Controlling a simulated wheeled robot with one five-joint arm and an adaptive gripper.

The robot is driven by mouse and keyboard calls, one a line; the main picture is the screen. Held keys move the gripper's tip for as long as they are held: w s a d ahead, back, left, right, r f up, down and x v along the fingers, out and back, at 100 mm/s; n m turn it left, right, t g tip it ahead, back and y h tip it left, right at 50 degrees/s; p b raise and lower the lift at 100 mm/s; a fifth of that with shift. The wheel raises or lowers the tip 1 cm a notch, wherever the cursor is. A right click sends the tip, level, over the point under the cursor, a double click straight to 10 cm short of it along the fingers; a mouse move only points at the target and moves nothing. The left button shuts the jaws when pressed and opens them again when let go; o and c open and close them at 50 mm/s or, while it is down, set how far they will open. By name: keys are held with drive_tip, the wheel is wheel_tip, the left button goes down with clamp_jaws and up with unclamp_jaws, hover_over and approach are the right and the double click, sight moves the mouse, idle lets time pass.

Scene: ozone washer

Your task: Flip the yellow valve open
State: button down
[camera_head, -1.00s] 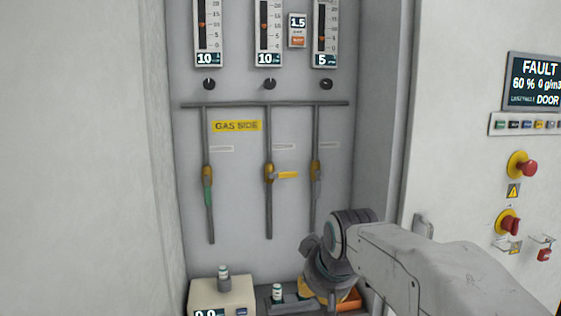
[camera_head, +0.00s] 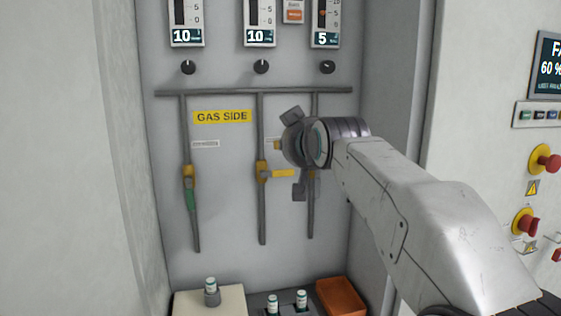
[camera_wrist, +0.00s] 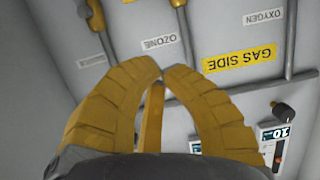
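The yellow valve (camera_head: 283,173) is on the middle pipe of the grey back panel; its yellow handle points sideways to the right, across the pipe. My gripper (camera_head: 278,145) is in front of the panel, above and right of that handle in the head view, mostly hidden by my wrist. In the wrist view, my gripper's yellow fingers (camera_wrist: 162,68) curve in until their tips nearly meet, with nothing seen held. The valve's yellow body (camera_wrist: 178,3) is cut off at the top edge of the wrist view, beyond the fingertips. I see no contact.
A green-handled valve (camera_head: 190,195) is on the left pipe. The right pipe (camera_head: 311,220) is partly behind my arm. A horizontal pipe (camera_head: 220,93), black knobs and flow meters are above. Vials and an orange tray (camera_head: 342,297) are below. Cabinet walls flank the recess.

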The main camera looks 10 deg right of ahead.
drive_tip(key=p, duration=0.4)
hover_over(280, 170)
wheel_tip(280, 170, down, 2)
drive_tip(key=shift+f, duration=0.2)
drive_tip(key=shift+f+b, duration=0.5)
drive_tip(key=shift+f, duration=0.25)
drive_tip(key=shift+s+f, duration=0.15)
drive_tip(key=shift+f, duration=1.15)
